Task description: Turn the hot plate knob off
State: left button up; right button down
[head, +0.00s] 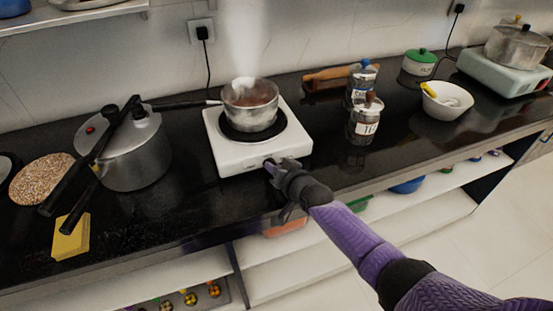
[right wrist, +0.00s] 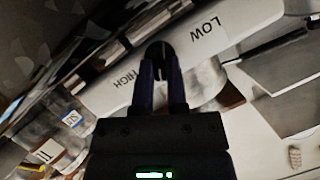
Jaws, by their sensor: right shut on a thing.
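The white hot plate (head: 231,161) stands on the black counter with a steaming metal saucepan (head: 250,112) on its dark burner. My right gripper (head: 269,164) is at the middle of the hot plate's front face, where the knob is. In the right wrist view the gripper (right wrist: 158,62) is shut on the dark knob (right wrist: 158,50), between the printed words LOW and HIGH on the white front panel (right wrist: 220,32). The fingers hide most of the knob, so its exact setting cannot be told. My left gripper is in neither view.
A pressure cooker (head: 136,155) stands left of the hot plate, with a yellow sponge (head: 72,238) in front. Labelled jars (head: 366,122) and a white bowl (head: 447,104) stand to the right. The saucepan handle (head: 187,105) points left. Shelves lie under the counter edge.

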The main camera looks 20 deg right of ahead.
jog(key=shift+a+r+n+h+p, duration=0.15)
jog(key=shift+a+n+h+p, duration=0.05)
jog(key=shift+n+h+p, duration=0.75)
jog(key=shift+n+p, duration=0.4)
jog(key=shift+n, duration=0.05)
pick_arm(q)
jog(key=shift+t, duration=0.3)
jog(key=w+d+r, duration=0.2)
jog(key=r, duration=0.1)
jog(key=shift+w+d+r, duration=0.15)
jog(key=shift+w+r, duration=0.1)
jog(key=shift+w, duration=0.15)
pick_arm(e)
jog(key=shift+h, duration=0.25)
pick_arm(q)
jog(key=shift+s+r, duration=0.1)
pick_arm(e)
jog(key=shift+n, duration=0.4)
jog(key=c, duration=0.6)
grip_release()
jog(key=shift+c, duration=0.2)
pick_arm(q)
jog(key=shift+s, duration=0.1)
